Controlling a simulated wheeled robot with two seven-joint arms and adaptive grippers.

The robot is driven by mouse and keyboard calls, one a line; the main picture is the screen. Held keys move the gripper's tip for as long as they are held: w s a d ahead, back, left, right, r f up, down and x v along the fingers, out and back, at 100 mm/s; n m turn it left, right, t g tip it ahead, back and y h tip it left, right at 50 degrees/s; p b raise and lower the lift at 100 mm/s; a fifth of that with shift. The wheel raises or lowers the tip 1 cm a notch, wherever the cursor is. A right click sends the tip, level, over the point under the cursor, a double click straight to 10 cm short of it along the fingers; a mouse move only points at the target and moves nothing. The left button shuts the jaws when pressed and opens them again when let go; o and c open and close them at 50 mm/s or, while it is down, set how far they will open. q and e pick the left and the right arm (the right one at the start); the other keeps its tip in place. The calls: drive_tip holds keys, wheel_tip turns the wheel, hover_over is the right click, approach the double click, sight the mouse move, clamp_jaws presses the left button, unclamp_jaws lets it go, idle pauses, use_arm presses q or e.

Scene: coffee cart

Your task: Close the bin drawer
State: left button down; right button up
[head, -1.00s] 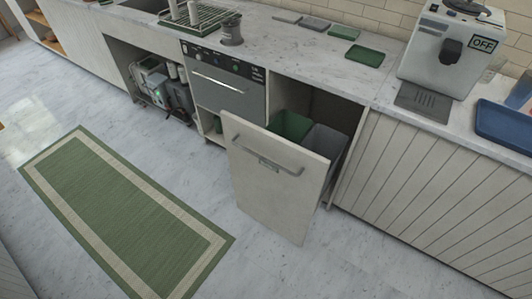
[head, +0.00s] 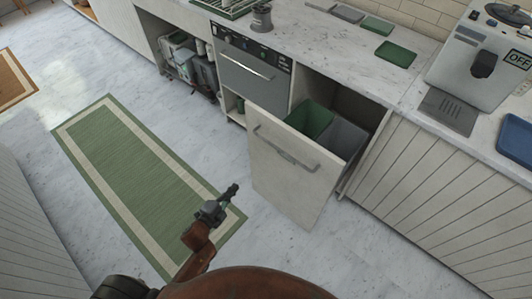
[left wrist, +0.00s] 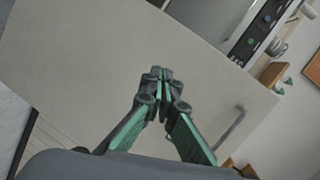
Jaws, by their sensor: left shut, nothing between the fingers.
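The bin drawer (head: 285,175) stands pulled out from the counter, with a cream front and a grey bar handle (head: 286,148). A green bin (head: 310,118) and a grey bin (head: 342,137) sit inside it. My left gripper (head: 233,189) is shut and empty, in front of the drawer and left of its front in the head view. In the left wrist view the shut fingers (left wrist: 161,75) point at the cream drawer front (left wrist: 85,60), with the handle (left wrist: 230,130) at lower right. I cannot tell the exact gap. My right gripper is not in view.
A green rug (head: 145,180) lies on the floor to the left. The dishwasher (head: 250,78) is beside the drawer opening. Floor around the drawer is clear.

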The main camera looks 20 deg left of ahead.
use_arm(q)
drive_tip(key=w+d+r+m+t+h, duration=0.1)
drive_tip(key=w+d+r+m+h, duration=0.15)
drive_tip(key=r, duration=0.25)
drive_tip(key=w+d+r+m+t+h, duration=0.1)
drive_tip(key=d+r+m+h, duration=0.15)
drive_tip(key=r, duration=0.35)
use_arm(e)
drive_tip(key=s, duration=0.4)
use_arm(q)
drive_tip(key=y+b, duration=0.1)
drive_tip(key=b, duration=0.1)
approach(273, 149)
drive_tip(key=shift+m, duration=0.4)
drive_tip(key=x, duration=0.5)
drive_tip(key=shift+w, duration=0.1)
drive_tip(key=shift+x, duration=0.8)
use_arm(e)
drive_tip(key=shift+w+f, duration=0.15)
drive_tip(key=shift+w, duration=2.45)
use_arm(q)
drive_tip(key=shift+r, duration=0.15)
